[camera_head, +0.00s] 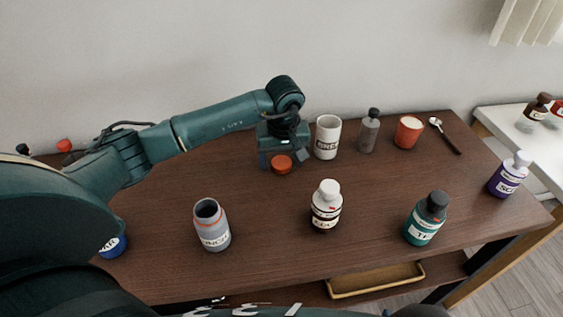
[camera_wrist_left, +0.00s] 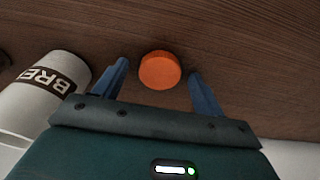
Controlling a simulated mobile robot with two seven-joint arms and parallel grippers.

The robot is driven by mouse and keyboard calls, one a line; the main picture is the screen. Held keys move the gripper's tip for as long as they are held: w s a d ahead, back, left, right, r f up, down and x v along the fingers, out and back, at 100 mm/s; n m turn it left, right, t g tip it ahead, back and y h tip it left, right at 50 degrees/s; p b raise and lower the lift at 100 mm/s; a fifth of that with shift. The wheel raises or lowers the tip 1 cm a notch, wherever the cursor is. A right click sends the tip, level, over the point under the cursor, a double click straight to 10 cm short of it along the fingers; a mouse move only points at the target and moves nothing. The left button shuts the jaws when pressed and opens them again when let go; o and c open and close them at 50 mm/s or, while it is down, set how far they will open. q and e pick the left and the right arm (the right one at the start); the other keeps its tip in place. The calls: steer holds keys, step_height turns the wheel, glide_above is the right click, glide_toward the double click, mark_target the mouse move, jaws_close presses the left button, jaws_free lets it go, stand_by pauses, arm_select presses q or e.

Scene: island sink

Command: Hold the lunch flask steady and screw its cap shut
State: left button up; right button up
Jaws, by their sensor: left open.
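The lunch flask (camera_head: 212,226) is grey with an orange rim and a label that reads in part "UNCH". It stands upright and uncapped at the front left of the table. An orange round cap (camera_head: 281,164) lies on the table further back; it also shows in the left wrist view (camera_wrist_left: 160,71). My left gripper (camera_head: 280,158) is over the cap, and in the left wrist view its open fingers (camera_wrist_left: 160,85) stand on either side of the cap, apart from it. My right gripper is not in view.
A white canister (camera_head: 327,137) stands just right of my left gripper, with a grey bottle (camera_head: 368,132), an orange cup (camera_head: 407,132) and a spoon (camera_head: 445,136) beyond. Labelled bottles stand at the front: white-capped (camera_head: 326,207), teal (camera_head: 426,219) and purple (camera_head: 508,176). The table's middle is clear.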

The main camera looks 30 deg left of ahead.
mark_target(282, 163)
arm_select(q)
steer(key=shift+c, duration=0.5)
steer(key=c, duration=0.9)
steer(key=shift+r, duration=0.1)
steer(key=shift+c, duration=0.2)
step_height(282, 163, up, 10)
